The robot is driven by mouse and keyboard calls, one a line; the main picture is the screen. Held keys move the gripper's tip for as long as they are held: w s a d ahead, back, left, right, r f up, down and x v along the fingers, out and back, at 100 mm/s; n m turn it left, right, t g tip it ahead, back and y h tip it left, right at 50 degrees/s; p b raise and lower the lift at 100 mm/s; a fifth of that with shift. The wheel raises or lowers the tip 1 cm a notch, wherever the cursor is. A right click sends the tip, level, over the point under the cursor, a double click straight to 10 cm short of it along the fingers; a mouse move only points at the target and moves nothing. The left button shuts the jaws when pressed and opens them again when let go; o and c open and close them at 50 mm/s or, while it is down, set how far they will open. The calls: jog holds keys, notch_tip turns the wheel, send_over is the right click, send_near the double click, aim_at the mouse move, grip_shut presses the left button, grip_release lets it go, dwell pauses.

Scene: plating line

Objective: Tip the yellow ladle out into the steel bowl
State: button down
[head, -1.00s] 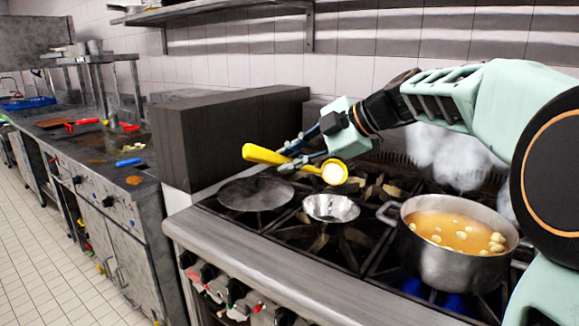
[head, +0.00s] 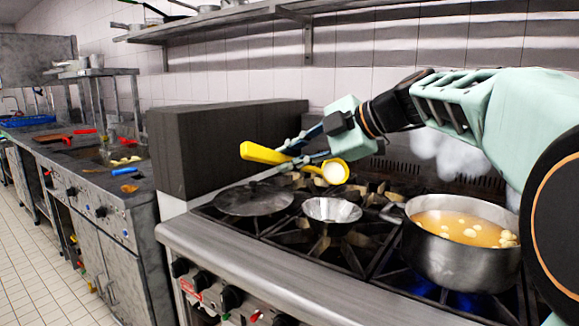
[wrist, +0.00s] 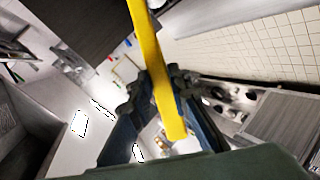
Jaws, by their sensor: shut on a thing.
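The yellow ladle (head: 264,153) is held in my gripper (head: 300,152) above the stove. Its scoop (head: 335,172) is at the right end, with something pale in it; the handle end points left. In the wrist view the ladle's yellow handle (wrist: 149,55) runs between my gripper's fingers (wrist: 160,95). The steel bowl (head: 331,211) sits on the stove grate, below the scoop and apart from it. The bowl's inside looks bare from here.
A large steel pot (head: 455,265) of orange liquid with pale pieces stands right of the bowl, with blue flame below. A dark round lid or pan (head: 253,200) lies left of the bowl. A dark block (head: 225,145) stands behind at left. A wall shelf (head: 230,22) runs above.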

jog(key=shift+s+d+f+n+t+y+b, duration=0.1)
jog(key=shift+s+f+n+t+y+b, duration=0.25)
jog(key=shift+b, duration=1.55)
jog(key=shift+a+f+t+b, duration=0.1)
jog(key=shift+f+t+b, duration=0.35)
jog(key=shift+b, duration=1.4)
jog(key=shift+s+d+f+n+t+y+b, duration=0.15)
jog(key=shift+f+b, duration=0.45)
jog(key=shift+b, duration=1.3)
jog(key=shift+s+f+n+t+y, duration=0.5)
jog(key=shift+s+f+n+t, duration=0.2)
jog(key=shift+f, duration=0.25)
jog(key=shift+w+r, duration=0.1)
jog(key=shift+w, duration=0.05)
jog(key=r+g+p, duration=0.1)
jog(key=p, duration=0.1)
jog(key=w+r+m+h+p, duration=0.1)
jog(key=r+p, duration=0.1)
jog(key=p, duration=0.1)
jog(key=r+m+g+p, duration=0.1)
jog(key=p, duration=0.1)
jog(key=shift+w+r+g+h+p, duration=0.2)
jog(key=shift+w+g+h+p, duration=0.1)
jog(key=shift+w+g+h, duration=0.1)
jog(key=p, duration=0.2)
jog(key=r+p, duration=0.1)
jog(key=p, duration=0.2)
jog(key=shift+w+m+g, duration=0.2)
jog(key=shift+m+g, duration=0.1)
jog(key=shift+g, duration=0.05)
